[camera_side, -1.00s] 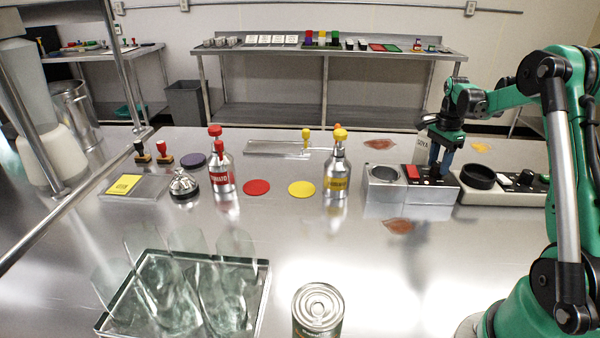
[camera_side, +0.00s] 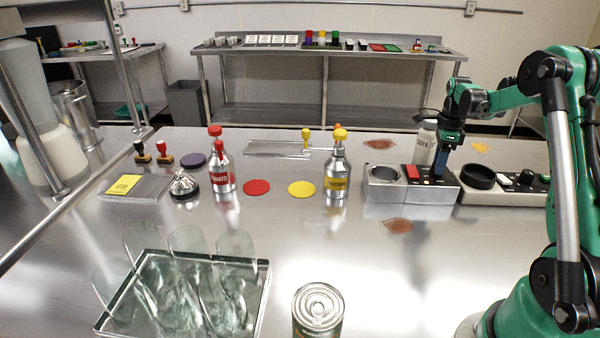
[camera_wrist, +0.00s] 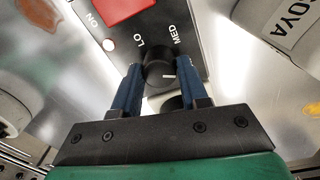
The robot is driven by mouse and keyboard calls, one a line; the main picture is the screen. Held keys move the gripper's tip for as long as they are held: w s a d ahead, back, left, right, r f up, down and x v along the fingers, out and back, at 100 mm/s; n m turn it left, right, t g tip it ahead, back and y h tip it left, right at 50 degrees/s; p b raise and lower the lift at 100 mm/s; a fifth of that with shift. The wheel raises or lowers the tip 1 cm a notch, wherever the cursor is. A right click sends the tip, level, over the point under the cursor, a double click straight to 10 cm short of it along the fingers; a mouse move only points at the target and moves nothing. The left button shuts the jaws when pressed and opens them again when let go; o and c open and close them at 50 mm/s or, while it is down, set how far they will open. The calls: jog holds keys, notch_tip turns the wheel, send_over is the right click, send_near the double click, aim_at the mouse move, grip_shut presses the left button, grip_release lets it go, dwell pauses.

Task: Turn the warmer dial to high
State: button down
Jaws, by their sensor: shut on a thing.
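The warmer (camera_side: 440,192) is a metal box with a round well on its left in the side view. Its black dial (camera_wrist: 158,66) is between the two blue fingers of my gripper (camera_wrist: 161,82) in the wrist view. My gripper is shut on the dial, fingers pointing down. The dial's white mark points right, toward the right finger, away from the LO and MED labels. Any further label there is hidden. In the side view my gripper (camera_side: 437,174) covers the dial. The red switch (camera_side: 411,172) is left of it; it also shows in the wrist view (camera_wrist: 126,8).
A SOYA bottle (camera_side: 424,140) stands close behind the warmer. A pale device (camera_side: 505,192) with a black ring is just right of it. Red (camera_side: 221,172) and yellow-topped (camera_side: 336,178) bottles stand left. Glasses in a tray (camera_side: 262,290) and a can (camera_side: 318,312) are in front.

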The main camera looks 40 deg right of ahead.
dwell(0.4)
jog(key=shift+c, duration=2.3)
grip_release()
jog(key=shift+d+r, duration=0.15)
jog(key=shift+r, duration=2.7)
jog(key=shift+w, duration=0.1)
